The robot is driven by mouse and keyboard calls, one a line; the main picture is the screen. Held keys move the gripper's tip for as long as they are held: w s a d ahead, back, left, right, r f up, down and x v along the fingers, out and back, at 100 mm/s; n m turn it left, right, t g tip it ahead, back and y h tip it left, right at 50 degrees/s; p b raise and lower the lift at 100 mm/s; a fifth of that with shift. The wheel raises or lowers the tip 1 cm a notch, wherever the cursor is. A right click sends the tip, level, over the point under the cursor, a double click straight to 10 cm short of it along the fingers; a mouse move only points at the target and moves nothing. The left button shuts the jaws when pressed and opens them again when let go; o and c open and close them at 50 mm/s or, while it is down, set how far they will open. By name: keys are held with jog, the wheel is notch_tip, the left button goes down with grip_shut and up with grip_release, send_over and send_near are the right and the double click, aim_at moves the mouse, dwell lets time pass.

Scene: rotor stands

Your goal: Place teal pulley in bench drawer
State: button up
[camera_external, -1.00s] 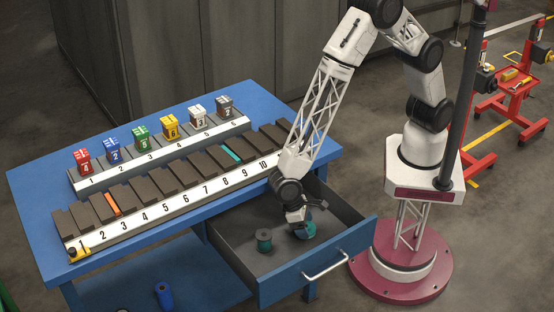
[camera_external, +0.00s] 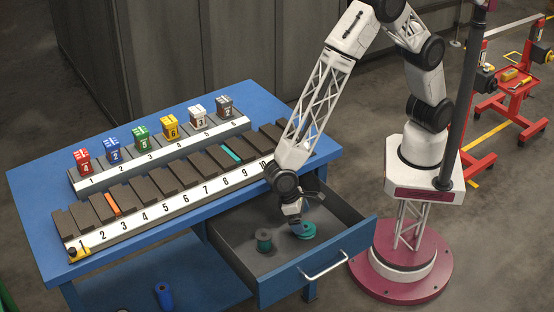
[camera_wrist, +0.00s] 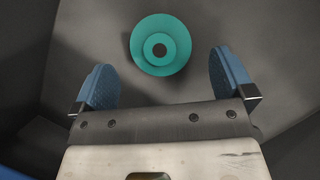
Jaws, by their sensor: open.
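The teal pulley (camera_external: 305,231) lies flat in the open bench drawer (camera_external: 345,246), towards its right side. In the wrist view the teal pulley (camera_wrist: 160,45) shows as a stepped disc with a dark centre hole, beyond the fingertips. My gripper (camera_external: 296,222) is over the drawer, just above the pulley and partly in front of it. In the wrist view my gripper (camera_wrist: 160,75) has its two blue fingers spread wide with nothing between them. The fingers look apart from the pulley.
A dark spool with a teal part (camera_external: 264,240) stands in the drawer left of the pulley. The blue bench (camera_external: 160,225) carries numbered racks with several coloured blocks (camera_external: 170,127) and dark slots.

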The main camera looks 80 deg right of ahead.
jog(key=v, duration=0.8)
jog(key=shift+w+r, duration=0.15)
jog(key=shift+r, duration=0.15)
jog(key=shift+r, duration=0.15)
dwell(0.4)
